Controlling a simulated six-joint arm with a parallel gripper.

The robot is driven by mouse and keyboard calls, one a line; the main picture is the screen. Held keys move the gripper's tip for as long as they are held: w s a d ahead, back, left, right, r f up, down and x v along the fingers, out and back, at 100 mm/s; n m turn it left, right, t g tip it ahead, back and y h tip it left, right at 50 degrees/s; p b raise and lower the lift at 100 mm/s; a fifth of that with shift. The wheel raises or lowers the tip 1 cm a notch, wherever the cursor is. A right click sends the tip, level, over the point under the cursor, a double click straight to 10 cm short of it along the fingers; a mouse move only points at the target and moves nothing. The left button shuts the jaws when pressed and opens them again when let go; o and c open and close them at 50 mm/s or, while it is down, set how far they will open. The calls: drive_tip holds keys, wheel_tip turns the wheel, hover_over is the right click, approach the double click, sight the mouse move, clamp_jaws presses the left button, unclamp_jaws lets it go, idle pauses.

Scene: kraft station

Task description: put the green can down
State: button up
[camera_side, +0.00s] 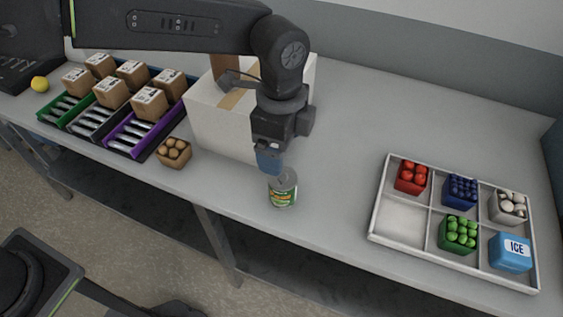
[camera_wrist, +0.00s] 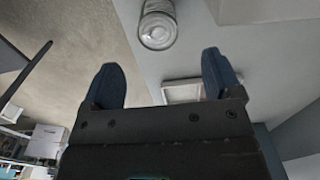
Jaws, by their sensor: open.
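The green can (camera_side: 283,194) stands upright on the grey table near its front edge in the side view. It has a metal top and a green and yellow label. It also shows at the top of the wrist view (camera_wrist: 158,27), with its round metal end facing the camera. My gripper (camera_side: 268,170) is just above and slightly left of the can in the side view. In the wrist view my gripper (camera_wrist: 160,72) has its two blue fingers wide apart with nothing between them, and the can lies beyond the fingertips. The side view does not clearly show whether they touch.
A white box (camera_side: 222,123) stands behind my gripper. A small brown carton of round things (camera_side: 174,153) is to the left. A white divided tray (camera_side: 401,219) with coloured boxes is at the right, its front left compartment empty. The table between can and tray is clear.

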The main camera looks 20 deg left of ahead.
drive_tip(key=shift+r, duration=1.2)
drive_tip(key=s+a+r+n+t, duration=0.15)
drive_tip(key=a+r+n, duration=0.3)
drive_tip(key=a, duration=0.45)
drive_tip(key=s+a+r+n+t, duration=0.1)
drive_tip(key=s+a+r+n, duration=0.3)
drive_tip(key=a, duration=0.5)
drive_tip(key=s+a+r+n+t, duration=0.1)
drive_tip(key=s+a+n+t, duration=0.1)
drive_tip(key=s+a+n, duration=0.3)
drive_tip(key=s+a, duration=0.1)
drive_tip(key=a, duration=0.1)
drive_tip(key=shift+s+a+h, duration=0.25)
drive_tip(key=shift+a+h, duration=0.05)
drive_tip(key=shift+a, duration=0.05)
drive_tip(key=shift+o, duration=0.5)
drive_tip(key=s+a+f+n+t, duration=0.1)
drive_tip(key=s+a+f+n, duration=0.2)
drive_tip(key=s, duration=0.3)
drive_tip(key=shift+a+f+n, duration=0.2)
drive_tip(key=shift+a+n, duration=0.35)
drive_tip(key=shift+n, duration=0.1)
drive_tip(key=shift+d, duration=0.1)
